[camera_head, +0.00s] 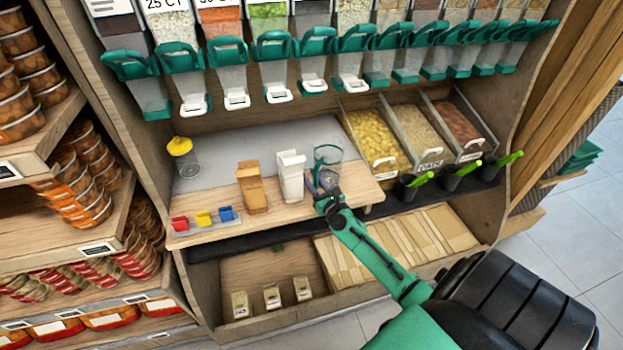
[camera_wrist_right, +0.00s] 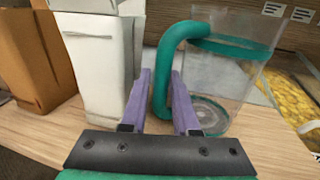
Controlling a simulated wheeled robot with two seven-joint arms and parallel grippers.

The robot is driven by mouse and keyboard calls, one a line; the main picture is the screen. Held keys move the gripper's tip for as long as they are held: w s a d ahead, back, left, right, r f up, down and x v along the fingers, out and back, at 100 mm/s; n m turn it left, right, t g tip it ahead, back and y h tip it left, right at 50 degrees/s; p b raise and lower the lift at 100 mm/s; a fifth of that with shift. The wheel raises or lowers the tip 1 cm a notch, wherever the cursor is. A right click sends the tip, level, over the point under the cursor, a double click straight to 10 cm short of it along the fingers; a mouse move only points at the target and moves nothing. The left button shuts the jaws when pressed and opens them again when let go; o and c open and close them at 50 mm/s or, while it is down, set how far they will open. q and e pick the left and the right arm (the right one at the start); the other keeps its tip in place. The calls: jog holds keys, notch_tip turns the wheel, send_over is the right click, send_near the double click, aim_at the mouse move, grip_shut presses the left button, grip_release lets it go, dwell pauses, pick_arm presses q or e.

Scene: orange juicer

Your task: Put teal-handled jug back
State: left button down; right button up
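The clear jug (camera_head: 328,156) with a teal handle and teal rim band stands upright on the wooden counter (camera_head: 290,213). It also shows in the right wrist view (camera_wrist_right: 222,80), with its handle (camera_wrist_right: 168,62) turned toward my gripper. My right gripper (camera_head: 322,187) is at the front of the jug. In the wrist view, its two purple fingers (camera_wrist_right: 160,105) are apart, with the lower part of the handle between them. A gap shows between the left finger and the handle; whether the right finger touches it I cannot tell. My left gripper is not in view.
A white carton (camera_head: 291,175) stands close left of the jug, beside a brown bag (camera_head: 251,187). A yellow-lidded jar (camera_head: 182,157) and coloured clips (camera_head: 203,219) are farther left. Food bins (camera_head: 376,141) stand to the right. Dispensers (camera_head: 275,66) hang above.

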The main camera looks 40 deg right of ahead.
jog(key=shift+r+p, duration=0.3)
jog(key=s+a+b, duration=0.1)
jog(key=s+b, duration=0.2)
jog(key=s, duration=0.9)
jog(key=s+a+f+n+g+y, duration=0.1)
jog(key=s+f+n+g, duration=0.2)
jog(key=f+n, duration=0.6)
jog(key=s+f+n+g, duration=0.2)
jog(key=s+f+n, duration=0.15)
jog(key=f, duration=0.95)
jog(key=s+a+f+n+g+y, duration=0.1)
jog(key=s+a+f+n+g, duration=0.15)
jog(key=s+f+n, duration=0.4)
jog(key=s+a+f+n+g+y, duration=0.1)
jog(key=s+a+f+n+g, duration=0.1)
jog(key=s+f+n+g, duration=0.45)
jog(key=s+a+f+n+g, duration=0.3)
jog(key=s+f+n, duration=0.6)
jog(key=s+n, duration=0.4)
notch_tip(320, 180, up, 7)
jog(key=n+p, duration=0.1)
jog(key=p, duration=0.5)
jog(key=shift+w+h+p, duration=0.3)
jog(key=shift+w+h, duration=0.1)
